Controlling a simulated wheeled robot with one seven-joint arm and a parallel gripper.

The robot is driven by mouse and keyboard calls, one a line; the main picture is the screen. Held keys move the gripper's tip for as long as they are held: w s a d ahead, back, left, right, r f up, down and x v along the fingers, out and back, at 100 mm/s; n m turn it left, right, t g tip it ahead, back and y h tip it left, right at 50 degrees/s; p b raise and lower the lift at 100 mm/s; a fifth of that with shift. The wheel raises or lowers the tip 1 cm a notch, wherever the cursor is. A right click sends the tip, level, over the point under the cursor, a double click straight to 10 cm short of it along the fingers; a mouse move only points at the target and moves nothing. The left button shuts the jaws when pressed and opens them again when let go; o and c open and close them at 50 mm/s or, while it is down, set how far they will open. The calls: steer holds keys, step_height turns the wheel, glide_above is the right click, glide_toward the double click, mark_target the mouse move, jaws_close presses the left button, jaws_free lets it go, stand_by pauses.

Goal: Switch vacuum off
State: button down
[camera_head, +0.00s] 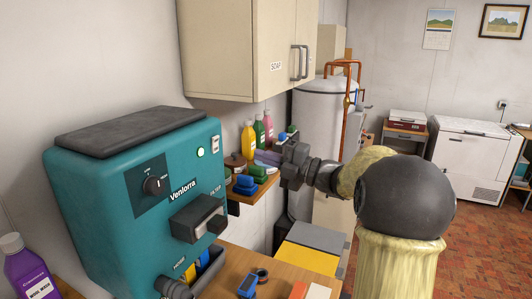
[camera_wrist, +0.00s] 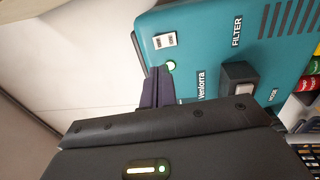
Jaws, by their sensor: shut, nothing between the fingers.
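The vacuum is a teal box marked Venlorra (camera_head: 110,240) with a dark top, standing at the left in the head view. My gripper (camera_head: 284,172) is shut and empty, to the right of the vacuum. In the wrist view its fingertips (camera_wrist: 158,72) appear just below the switch, beside the light; any contact cannot be told.
A shelf (camera_head: 258,188) with bottles and brushes stands behind the vacuum, close to my gripper. A cream wall cabinet (camera_head: 235,50) hangs above. A wooden worktop (camera_head: 225,285) holds small items below. A purple bottle (camera_head: 25,270) stands at the left.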

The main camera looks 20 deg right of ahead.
mark_target(217, 140)
steer(key=p+x, duration=0.4)
steer(key=x, duration=0.6)
steer(key=shift+w+a+r+p, duration=0.15)
steer(key=shift+w+r+p, duration=0.05)
steer(key=shift+w+p, duration=0.15)
steer(key=shift+w+a+f, duration=0.1)
steer(key=shift+w+a, duration=0.1)
steer(key=shift+a, duration=0.05)
steer(key=shift+a+r+p, duration=0.15)
steer(key=shift+r+p, duration=0.1)
steer(key=shift+p, duration=0.05)
steer(key=shift+r+g+h+p, duration=0.2)
steer(key=shift+g+h+p, duration=0.1)
steer(key=shift+w+f, duration=0.1)
steer(key=shift+f, duration=0.1)
